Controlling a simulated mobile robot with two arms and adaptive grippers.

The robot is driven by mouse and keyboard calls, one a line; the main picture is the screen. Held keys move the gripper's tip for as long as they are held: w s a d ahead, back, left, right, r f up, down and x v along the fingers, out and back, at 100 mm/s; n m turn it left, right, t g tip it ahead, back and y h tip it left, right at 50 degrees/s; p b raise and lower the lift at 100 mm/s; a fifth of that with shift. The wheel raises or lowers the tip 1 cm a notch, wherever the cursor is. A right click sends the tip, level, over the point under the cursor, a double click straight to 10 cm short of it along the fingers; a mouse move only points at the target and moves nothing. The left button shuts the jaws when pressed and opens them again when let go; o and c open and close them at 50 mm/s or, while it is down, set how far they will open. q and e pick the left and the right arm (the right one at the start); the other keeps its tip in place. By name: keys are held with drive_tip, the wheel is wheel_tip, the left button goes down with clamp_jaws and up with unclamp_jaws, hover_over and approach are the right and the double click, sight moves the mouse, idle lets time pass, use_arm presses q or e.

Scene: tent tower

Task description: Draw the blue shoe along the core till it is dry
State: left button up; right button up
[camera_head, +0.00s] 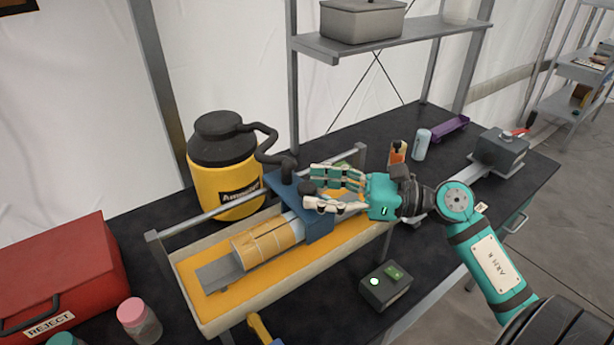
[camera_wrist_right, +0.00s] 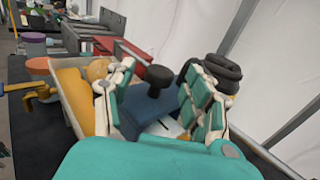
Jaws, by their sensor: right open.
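The blue shoe (camera_head: 322,222) sits over the core (camera_head: 262,243) in a long tray (camera_head: 240,312) with an orange bed. The core is a tan banded cylinder with a paler grey stretch beside the shoe; its part under the shoe is hidden. My right gripper (camera_head: 325,190) is at the shoe's top with fingers spread, pointing left. In the right wrist view the shoe (camera_wrist_right: 150,106) and its black knob (camera_wrist_right: 157,80) show between the open fingers (camera_wrist_right: 160,98). I cannot tell whether they touch the knob. My left gripper is not in view.
A black hose (camera_head: 265,150) runs from the yellow vacuum (camera_head: 222,170) to the shoe. A rail passes along the tray's back. A red box (camera_head: 60,275) stands left, and a small switch box (camera_head: 385,286) with a lit green lamp stands in front. A shelf (camera_head: 400,35) stands behind.

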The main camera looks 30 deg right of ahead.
sight(296, 195)
drive_tip(key=shift+p+x, duration=0.3)
drive_tip(key=shift+x, duration=0.95)
drive_tip(key=shift+w, duration=0.1)
clamp_jaws()
drive_tip(key=shift+f, duration=0.1)
